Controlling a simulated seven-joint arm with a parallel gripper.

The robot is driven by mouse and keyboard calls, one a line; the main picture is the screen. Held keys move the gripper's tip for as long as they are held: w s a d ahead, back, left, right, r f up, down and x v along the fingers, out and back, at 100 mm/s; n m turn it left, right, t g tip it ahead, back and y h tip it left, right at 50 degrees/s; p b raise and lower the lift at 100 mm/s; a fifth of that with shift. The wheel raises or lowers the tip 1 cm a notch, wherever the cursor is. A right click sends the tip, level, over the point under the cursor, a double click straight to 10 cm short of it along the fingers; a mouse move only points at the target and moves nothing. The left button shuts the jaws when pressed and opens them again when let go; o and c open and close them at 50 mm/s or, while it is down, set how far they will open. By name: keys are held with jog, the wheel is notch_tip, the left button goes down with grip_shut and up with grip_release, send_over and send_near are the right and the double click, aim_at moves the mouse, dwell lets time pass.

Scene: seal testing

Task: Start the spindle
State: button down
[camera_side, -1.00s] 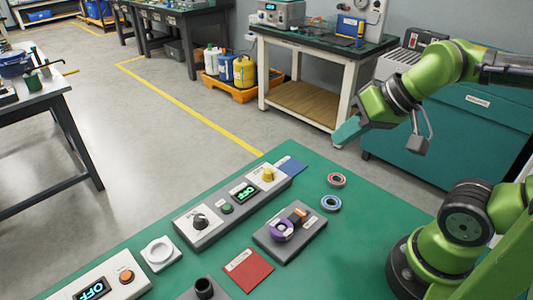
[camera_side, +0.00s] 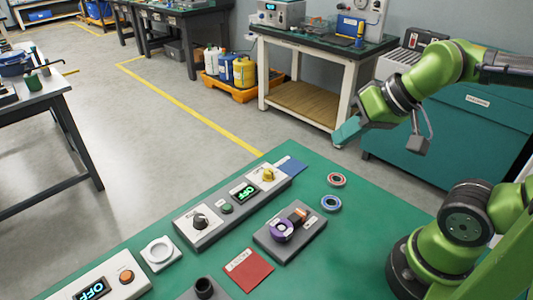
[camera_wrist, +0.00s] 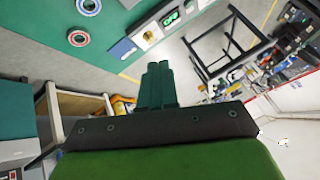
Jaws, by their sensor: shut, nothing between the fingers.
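A long grey control panel (camera_side: 215,228) lies on the green table. It bears a black knob (camera_side: 200,221), a small green button (camera_side: 226,208), a display with green lettering that looks like OFF (camera_side: 244,193) and a yellow knob (camera_side: 267,174). A second panel at the front left has a blue display reading OFF (camera_side: 92,290) and an orange button (camera_side: 126,276). A grey block (camera_side: 285,248) carries a purple ring (camera_side: 282,232) and an orange and black part. My gripper (camera_side: 347,131) is shut and empty, raised beyond the table's far side, apart from both panels.
Two small rings, one red (camera_side: 336,180) and one blue (camera_side: 331,204), lie right of the panel.

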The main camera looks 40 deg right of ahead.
jog(key=shift+a, duration=0.1)
jog(key=w+a+f+n+g+y, duration=0.2)
jog(key=w+a+f+n, duration=0.15)
jog(key=a, duration=0.45)
jog(key=w+a+f+n+g+y, duration=0.1)
jog(key=w+a+f+n+y, duration=0.15)
jog(key=w+a+f, duration=0.35)
jog(key=w+f+n+t+h, duration=0.1)
jog(key=w+n+t+h, duration=0.3)
jog(key=w+n, duration=0.5)
jog(key=shift+w+f+t+h, duration=0.15)
jog(key=shift+w+t+h, duration=0.05)
jog(key=shift+t+h, duration=0.2)
jog(key=shift+f, duration=0.1)
